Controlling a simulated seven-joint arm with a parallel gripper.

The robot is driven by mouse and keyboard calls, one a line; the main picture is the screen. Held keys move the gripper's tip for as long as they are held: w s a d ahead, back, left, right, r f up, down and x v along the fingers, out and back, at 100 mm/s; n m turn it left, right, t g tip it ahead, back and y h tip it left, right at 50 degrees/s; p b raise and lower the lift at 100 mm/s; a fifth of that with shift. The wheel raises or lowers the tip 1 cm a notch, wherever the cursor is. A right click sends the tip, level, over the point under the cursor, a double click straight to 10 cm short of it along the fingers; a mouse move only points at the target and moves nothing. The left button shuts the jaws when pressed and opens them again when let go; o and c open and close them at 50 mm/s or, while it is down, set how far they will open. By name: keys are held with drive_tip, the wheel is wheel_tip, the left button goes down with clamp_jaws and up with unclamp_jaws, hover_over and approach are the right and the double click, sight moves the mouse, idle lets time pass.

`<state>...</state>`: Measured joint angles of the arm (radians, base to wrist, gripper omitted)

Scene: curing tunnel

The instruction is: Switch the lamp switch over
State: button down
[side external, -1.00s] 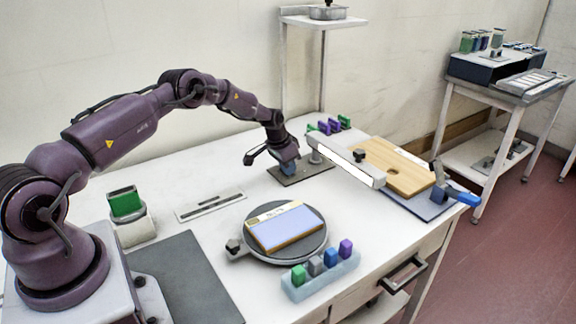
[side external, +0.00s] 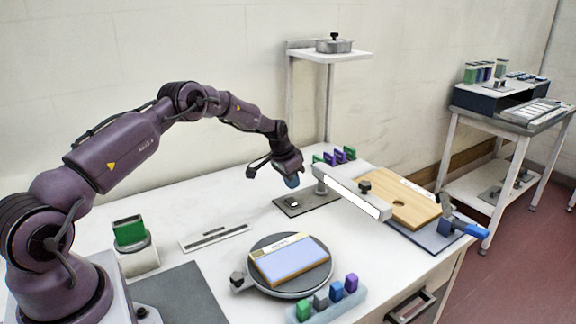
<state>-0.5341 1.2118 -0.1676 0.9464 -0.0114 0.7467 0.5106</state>
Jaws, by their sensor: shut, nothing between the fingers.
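A long white lamp bar (side external: 352,193) stands on a short post at the back of the white table. A dark grey base plate (side external: 318,199) lies at the foot of the post, with a small pale detail (side external: 292,204) on it that may be the lamp switch. It is too small to tell which way the switch is set. My gripper (side external: 291,182) is above the left part of this plate, pointing down.
A round turntable (side external: 255,281) bears a framed panel at front centre. A block rack (side external: 342,302) stands beside it. A wooden board (side external: 422,208) lies right of the lamp. A raised shelf (side external: 362,54) stands behind. Bare table lies between gripper and turntable.

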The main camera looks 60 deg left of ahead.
drive_tip(key=d+v, duration=0.2)
drive_tip(key=v, duration=0.6)
drive_tip(key=shift+s+r, duration=0.2)
drive_tip(key=shift+r, duration=0.2)
drive_tip(key=s+d+r, duration=0.6)
drive_tip(key=s+d, duration=0.1)
drive_tip(key=s, duration=0.3)
drive_tip(key=s+d+r+t, duration=0.1)
drive_tip(key=s+d+r, duration=0.6)
drive_tip(key=s, duration=0.4)
drive_tip(key=s+d+r+t, duration=0.1)
drive_tip(key=s+d+r, duration=0.6)
drive_tip(key=s, duration=0.4)
drive_tip(key=shift+s+d, duration=0.2)
drive_tip(key=shift+d, duration=0.45)
